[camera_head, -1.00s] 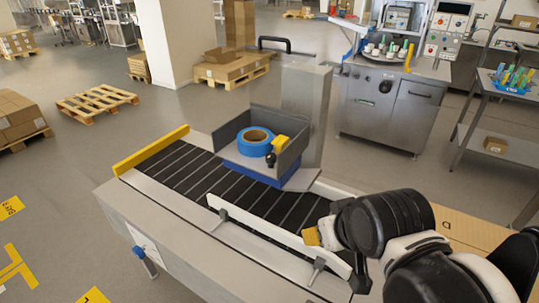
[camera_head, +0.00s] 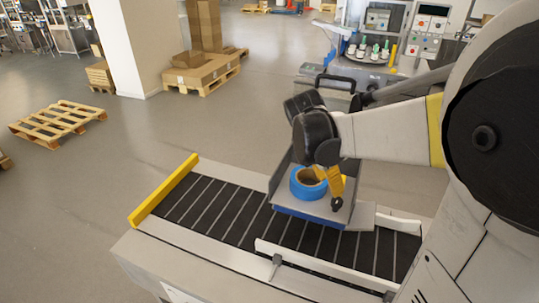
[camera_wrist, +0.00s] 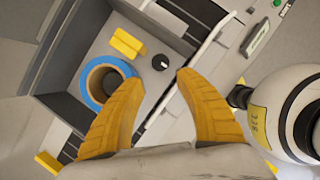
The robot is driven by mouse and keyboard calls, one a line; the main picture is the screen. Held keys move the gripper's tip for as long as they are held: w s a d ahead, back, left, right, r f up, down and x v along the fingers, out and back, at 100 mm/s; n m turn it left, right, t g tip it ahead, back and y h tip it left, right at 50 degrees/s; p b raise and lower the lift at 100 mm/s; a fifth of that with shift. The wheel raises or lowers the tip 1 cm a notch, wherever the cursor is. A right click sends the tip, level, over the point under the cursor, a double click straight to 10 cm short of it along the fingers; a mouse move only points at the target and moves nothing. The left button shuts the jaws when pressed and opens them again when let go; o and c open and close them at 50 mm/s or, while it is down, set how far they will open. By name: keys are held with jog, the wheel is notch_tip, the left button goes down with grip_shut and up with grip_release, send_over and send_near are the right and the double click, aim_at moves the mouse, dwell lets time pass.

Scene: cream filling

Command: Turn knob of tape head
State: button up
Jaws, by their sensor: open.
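The tape head (camera_head: 282,172) is a grey tray-like housing above the conveyor, holding a blue tape roll (camera_head: 300,189). Its black round knob (camera_head: 336,204) sits at the front right of the roll. In the wrist view the knob (camera_wrist: 160,62) lies just beyond and between my fingertips, beside a yellow block (camera_wrist: 127,43); the tape roll (camera_wrist: 81,84) is at the left. My gripper (camera_wrist: 158,77) has two yellow fingers spread apart with nothing between them. I cannot tell if either touches the knob. In the head view my wrist hides part of the tape head.
The conveyor (camera_head: 215,207) has black rollers, a yellow end bar (camera_head: 163,190) and a white side rail (camera_head: 310,262). My arm covers the right side of the head view. A machine with a control panel (camera_head: 430,25) stands behind. Floor at the left is open around a pallet (camera_head: 57,120).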

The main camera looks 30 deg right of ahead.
aim_at(336, 200)
jog(key=b+x, duration=0.2)
jog(key=x, duration=0.7)
jog(key=shift+s+d+f+b, duration=0.1)
jog(key=shift+d+f+b, duration=0.1)
jog(key=shift+f+b, duration=0.1)
grip_shut()
